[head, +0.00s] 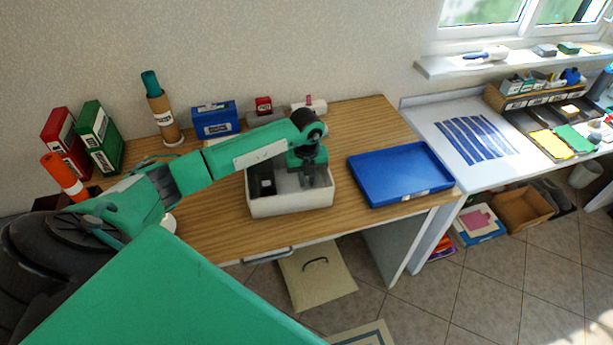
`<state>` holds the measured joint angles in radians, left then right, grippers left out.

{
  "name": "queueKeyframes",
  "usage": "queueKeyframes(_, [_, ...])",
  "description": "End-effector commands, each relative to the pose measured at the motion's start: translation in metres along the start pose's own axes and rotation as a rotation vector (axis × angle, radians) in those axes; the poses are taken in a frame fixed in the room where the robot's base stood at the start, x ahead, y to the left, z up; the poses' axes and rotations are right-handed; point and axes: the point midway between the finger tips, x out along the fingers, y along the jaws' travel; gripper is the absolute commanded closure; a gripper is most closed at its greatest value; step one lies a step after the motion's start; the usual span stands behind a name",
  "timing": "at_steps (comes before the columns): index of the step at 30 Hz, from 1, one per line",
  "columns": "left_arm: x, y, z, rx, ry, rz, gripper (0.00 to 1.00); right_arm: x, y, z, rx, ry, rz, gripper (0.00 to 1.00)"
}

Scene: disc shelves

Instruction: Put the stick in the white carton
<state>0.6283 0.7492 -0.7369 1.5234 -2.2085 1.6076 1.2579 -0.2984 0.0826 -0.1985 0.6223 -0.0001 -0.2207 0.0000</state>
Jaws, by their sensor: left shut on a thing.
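The white carton (291,204) is an open box on the wooden table, in the middle of the head view. My left gripper (318,178) points down over the right part of the carton, with its fingers at about the opening. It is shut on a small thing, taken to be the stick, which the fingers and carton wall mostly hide. A black object (267,184) with a pale mark is in the left part of the carton. My right gripper is not in view.
A blue tray (400,174) lies right of the carton. A blue box (215,121), a brown tube (162,114) and small red items stand behind. Green (98,137) and red (66,143) binders stand at left. Bare tabletop (365,120) shows at the back right.

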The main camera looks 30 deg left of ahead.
Motion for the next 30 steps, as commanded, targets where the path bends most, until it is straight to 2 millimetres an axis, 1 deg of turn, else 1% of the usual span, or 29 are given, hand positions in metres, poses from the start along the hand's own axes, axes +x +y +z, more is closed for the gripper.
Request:
queueKeyframes(4, [0.000, 0.000, 0.000, 0.000, -0.001, 0.000, 1.00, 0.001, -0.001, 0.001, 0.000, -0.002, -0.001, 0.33])
queueKeyframes(8, [0.004, 0.000, 0.000, 0.000, -0.001, 0.000, 1.00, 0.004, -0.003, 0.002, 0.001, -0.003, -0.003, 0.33])
queueKeyframes(9, [0.002, 0.000, 0.000, 0.000, -0.001, 0.000, 0.77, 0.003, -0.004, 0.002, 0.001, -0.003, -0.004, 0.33])
queueKeyframes(11, [0.002, 0.000, 0.000, 0.000, -0.001, 0.000, 0.65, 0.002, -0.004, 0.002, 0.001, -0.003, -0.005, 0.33])
queueKeyframes(12, [0.002, 0.000, 0.000, 0.000, -0.001, 0.000, 0.63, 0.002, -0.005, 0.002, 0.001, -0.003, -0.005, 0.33])
queueKeyframes(19, [0.002, 0.000, 0.000, 0.000, -0.001, 0.000, 0.63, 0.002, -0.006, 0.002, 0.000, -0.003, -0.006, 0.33])
queueKeyframes(22, [-0.003, 0.000, 0.000, 0.000, -0.001, -0.001, 0.63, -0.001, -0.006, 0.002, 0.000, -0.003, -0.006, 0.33])
queueKeyframes(23, [-0.004, 0.000, 0.001, 0.000, -0.002, -0.001, 0.63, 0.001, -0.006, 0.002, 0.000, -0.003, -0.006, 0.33])
queueKeyframes(26, [-0.017, -0.001, 0.002, 0.000, -0.004, -0.003, 0.63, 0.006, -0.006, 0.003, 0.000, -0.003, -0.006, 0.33])
queueKeyframes(30, [-0.046, -0.001, 0.002, 0.000, -0.005, -0.004, 0.63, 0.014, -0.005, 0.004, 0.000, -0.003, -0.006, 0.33])
